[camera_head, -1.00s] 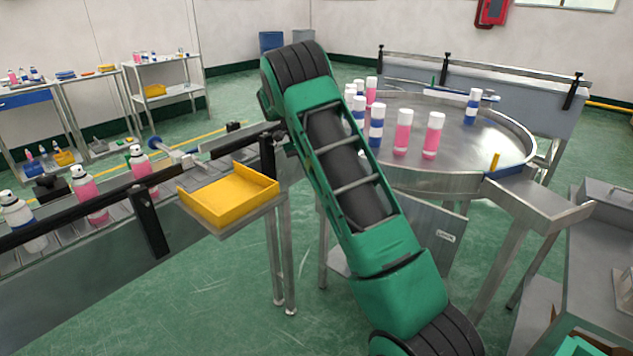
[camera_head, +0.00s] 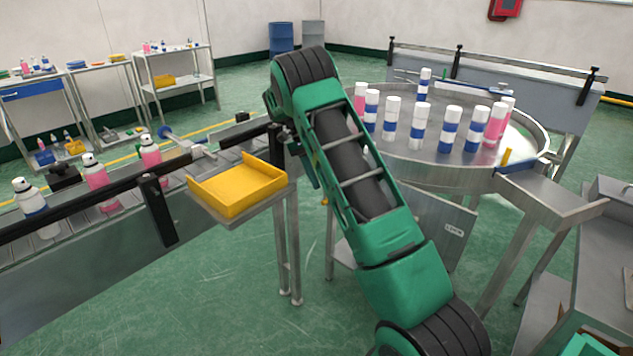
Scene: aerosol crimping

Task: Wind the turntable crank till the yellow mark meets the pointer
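The round steel turntable (camera_head: 400,168) stands right of centre, partly hidden behind my green arm. Several white-capped cans, some blue-and-white (camera_head: 450,130) and some pink (camera_head: 496,124), stand upright on it. A small yellow upright piece (camera_head: 506,157) sits at its right front rim, beside a blue strip; I cannot tell whether it is the pointer or the mark. I cannot make out the crank; that side of the table is covered by my arm.
A yellow tray (camera_head: 240,188) sits on a stand left of my arm. Left of it runs a conveyor with a black rail (camera_head: 110,192) and several spray cans. A steel chute (camera_head: 550,192) leaves the turntable at right. Open green floor (camera_head: 235,295) lies in front.

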